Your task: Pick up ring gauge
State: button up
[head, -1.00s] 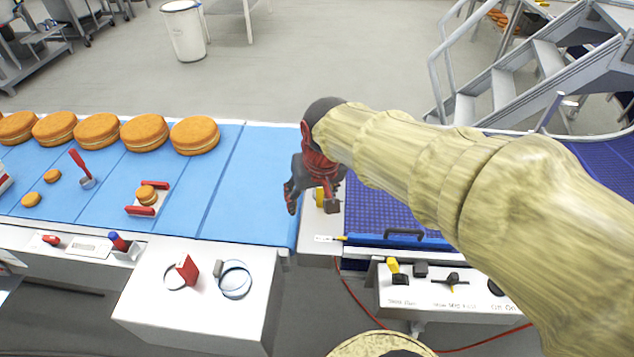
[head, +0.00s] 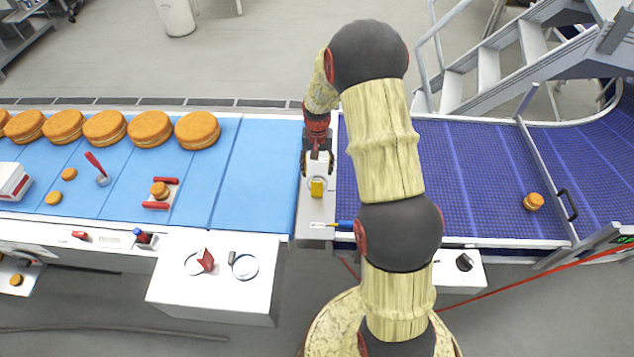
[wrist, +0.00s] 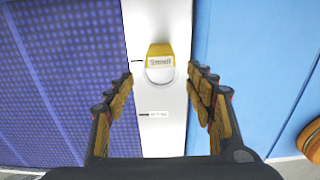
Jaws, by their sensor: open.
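The ring gauge (head: 317,187) has a yellow handle block and a pale ring, and rests on the narrow white strip between the two conveyors. In the wrist view, the ring gauge (wrist: 160,54) is near the upper middle; its yellow block bears a small label and its ring faces toward me. My gripper (head: 317,163) points down over the strip, just beyond the yellow block in the head view. In the wrist view, my gripper (wrist: 161,82) is open and empty, with one finger on each side of the gauge and apart from it.
Blue belt (head: 255,180) and purple belt (head: 450,165) flank the strip. Orange filled rounds (head: 197,131) line the blue belt. A white box (head: 215,300) holds two other rings, beside a red block (head: 205,260) and a dark one. A blue-handled tool (head: 345,225) lies near the strip's front end.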

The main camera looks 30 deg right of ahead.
aim_at(317, 182)
jog(key=f, duration=0.8)
jog(key=shift+s+a+p, duration=0.15)
jog(key=shift+s+p, duration=0.05)
jog(key=shift+p, duration=0.15)
jog(key=c, duration=0.4)
jog(key=c, duration=0.9)
jog(key=shift+r, duration=0.15)
